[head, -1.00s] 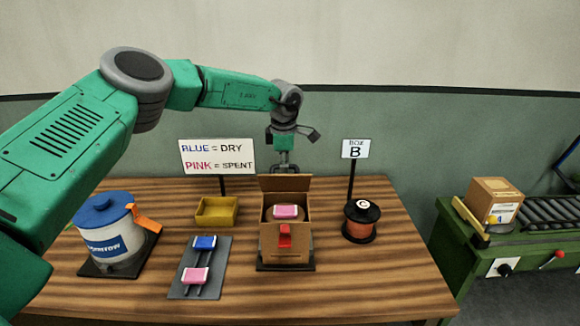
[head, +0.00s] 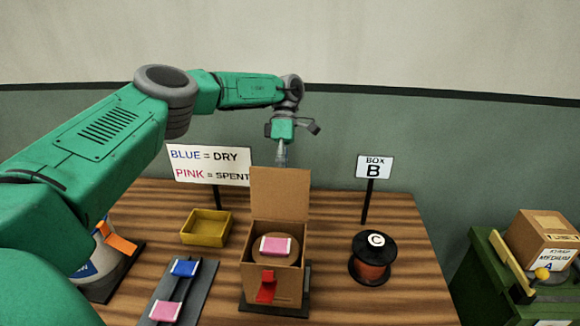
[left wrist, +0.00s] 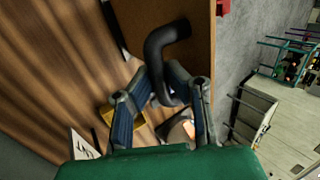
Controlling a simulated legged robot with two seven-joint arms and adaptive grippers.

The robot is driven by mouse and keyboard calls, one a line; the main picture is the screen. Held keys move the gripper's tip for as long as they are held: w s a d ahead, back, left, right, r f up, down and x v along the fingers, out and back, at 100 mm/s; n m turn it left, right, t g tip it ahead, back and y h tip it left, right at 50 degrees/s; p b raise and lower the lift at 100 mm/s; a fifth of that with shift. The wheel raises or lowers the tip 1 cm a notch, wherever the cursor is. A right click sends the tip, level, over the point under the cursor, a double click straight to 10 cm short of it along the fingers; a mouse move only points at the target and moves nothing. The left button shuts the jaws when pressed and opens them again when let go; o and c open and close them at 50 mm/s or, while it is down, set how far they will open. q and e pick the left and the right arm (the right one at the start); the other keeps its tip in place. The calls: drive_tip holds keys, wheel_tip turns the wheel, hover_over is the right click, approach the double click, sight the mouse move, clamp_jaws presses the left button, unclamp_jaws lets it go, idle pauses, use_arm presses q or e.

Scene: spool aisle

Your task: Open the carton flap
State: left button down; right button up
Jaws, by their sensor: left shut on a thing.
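The carton (head: 264,284) stands open-topped on a dark base on the table. Its flap (head: 279,193) stands upright at the carton's back edge. Inside is a round brown spool with a pink pack (head: 276,246) on top. A red tab (head: 266,287) is on the carton's front. My left gripper (head: 282,156) is behind the flap, its fingertips partly hidden by it. In the left wrist view it is shut on a black curved handle (left wrist: 160,48) beside a brown panel (left wrist: 194,50). My right gripper is not in view.
A yellow tray (head: 206,228) and a dark rack with blue and pink packs (head: 185,268) stand left of the carton. A spool marked C (head: 371,268) and the Box B sign (head: 374,167) are at right. The blue/pink sign (head: 208,165) stands behind the tray.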

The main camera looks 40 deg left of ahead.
use_arm(q)
drive_tip(key=shift+w+a+f, duration=0.1)
drive_tip(key=shift+a, duration=0.15)
idle(0.3)
drive_tip(key=c, duration=1.6)
unclamp_jaws()
drive_tip(key=shift+o, duration=0.3)
drive_tip(key=shift+a, duration=0.1)
wheel_tip(320, 180, up, 10)
drive_tip(key=shift+a, duration=0.2)
